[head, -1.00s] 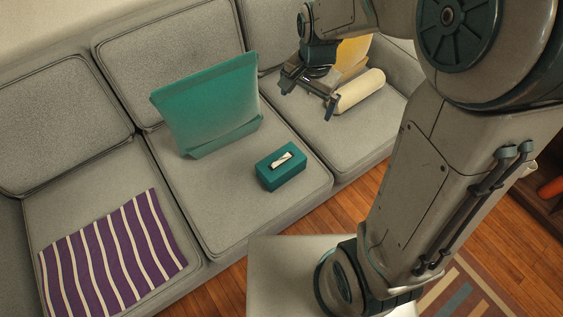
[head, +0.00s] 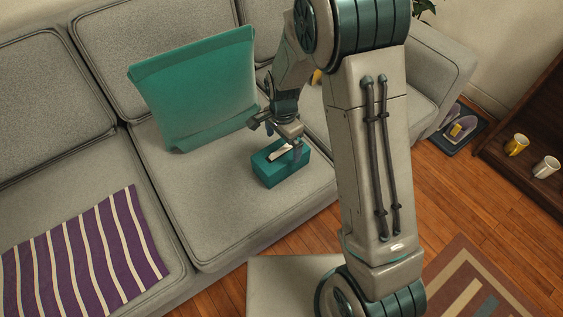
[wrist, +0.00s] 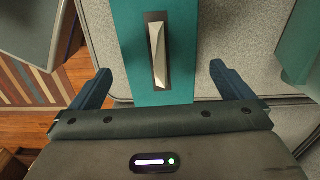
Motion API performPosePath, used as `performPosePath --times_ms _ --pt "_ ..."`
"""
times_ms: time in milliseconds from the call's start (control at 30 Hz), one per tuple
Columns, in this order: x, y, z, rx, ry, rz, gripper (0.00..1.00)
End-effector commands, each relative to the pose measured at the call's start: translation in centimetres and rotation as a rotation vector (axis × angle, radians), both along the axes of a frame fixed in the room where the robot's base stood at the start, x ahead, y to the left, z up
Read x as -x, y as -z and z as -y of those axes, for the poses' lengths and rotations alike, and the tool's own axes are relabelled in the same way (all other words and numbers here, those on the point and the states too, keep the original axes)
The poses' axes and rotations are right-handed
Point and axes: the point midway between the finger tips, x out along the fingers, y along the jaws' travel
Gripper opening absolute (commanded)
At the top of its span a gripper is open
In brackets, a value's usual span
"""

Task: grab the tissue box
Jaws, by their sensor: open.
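The tissue box (head: 284,171) is a teal box with a white tissue in a dark slot on top. It sits on the middle seat of the grey sofa. My gripper (head: 277,134) is just above it, close to its far side, and partly covers its top. In the wrist view the tissue box (wrist: 155,50) lies ahead of and between the two spread fingers of my gripper (wrist: 160,88). The fingers are open, with a gap on both sides of the box and nothing held.
A teal cushion (head: 195,95) stands on the sofa (head: 215,220) just left of my gripper. A purple striped cloth (head: 85,255) lies on the left seat. Two mugs, yellow (head: 516,145) and white (head: 546,166), stand on a shelf at the right. Bare seat lies in front of the box.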

Motion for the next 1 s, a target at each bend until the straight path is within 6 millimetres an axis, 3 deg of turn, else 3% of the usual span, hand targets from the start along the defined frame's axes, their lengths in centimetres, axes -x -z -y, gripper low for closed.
performPosePath --times_ms 100,367,633,900,933,1000 --pt "0.0 2.0 0.0 0.001 0.0 -0.001 1.0" --pt "0.1 3.5 -0.1 0.0 0.0 0.0 1.0" --pt "0.2 7.4 -0.4 0.001 0.0 -0.001 1.0" --pt "0.2 7.8 -0.4 0.0 0.0 0.001 1.0" --pt "0.2 7.8 -0.4 0.0 0.0 0.001 0.97" --pt "0.2 7.8 -0.4 0.0 0.0 0.001 0.78"
